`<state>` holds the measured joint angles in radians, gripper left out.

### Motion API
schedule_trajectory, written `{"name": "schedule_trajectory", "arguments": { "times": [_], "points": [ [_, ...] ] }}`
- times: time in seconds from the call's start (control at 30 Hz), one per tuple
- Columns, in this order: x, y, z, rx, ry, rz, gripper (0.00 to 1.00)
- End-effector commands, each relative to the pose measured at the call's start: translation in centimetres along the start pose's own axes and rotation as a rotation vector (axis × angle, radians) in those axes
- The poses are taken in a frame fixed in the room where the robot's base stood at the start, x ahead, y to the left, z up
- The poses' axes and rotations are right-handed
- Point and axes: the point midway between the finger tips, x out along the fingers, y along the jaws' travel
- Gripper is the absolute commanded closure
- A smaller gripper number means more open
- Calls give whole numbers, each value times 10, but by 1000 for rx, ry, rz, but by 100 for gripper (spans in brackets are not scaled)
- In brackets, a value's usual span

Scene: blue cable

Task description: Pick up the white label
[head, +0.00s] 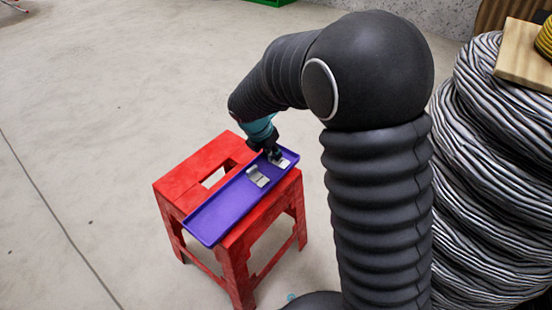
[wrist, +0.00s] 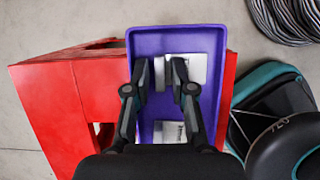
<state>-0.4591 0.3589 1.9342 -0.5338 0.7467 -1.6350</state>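Two pale white, label-like pieces lie in a purple tray (wrist: 216,110). The far piece (wrist: 195,68) is at the tray's far end, and it also shows in the head view (head: 284,164). The near piece (wrist: 168,132) is closer to the middle, and it also shows in the head view (head: 257,176). My gripper (wrist: 160,66) is over the far piece, with its fingers apart. Part of that piece shows between the fingers, and part extends past the right finger, which hides some of it. In the head view my gripper (head: 275,156) is low over the tray; contact cannot be told.
The tray lies on a red stool (head: 180,185) with a slot in its top. Large coils of grey cable (head: 495,130) with a wooden board (head: 525,55) on top stand at the right. The floor left of the stool is clear.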

Motion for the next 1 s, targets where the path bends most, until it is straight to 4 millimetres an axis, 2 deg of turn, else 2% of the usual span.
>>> {"name": "schedule_trajectory", "arguments": {
  "times": [0.07,0.1,0.17,0.67,0.83,0.97,1.0],
  "points": [
    [0,0,0,0,0,0,76],
    [0,0,0,0,0,0,86],
    [0,0,0,0,0,0,100],
    [-6,0,2,0,0,0,100],
    [-21,1,9,2,-1,2,100],
    [-42,1,17,2,-2,3,100],
    [-44,-8,21,4,-1,0,100]
  ]
}}
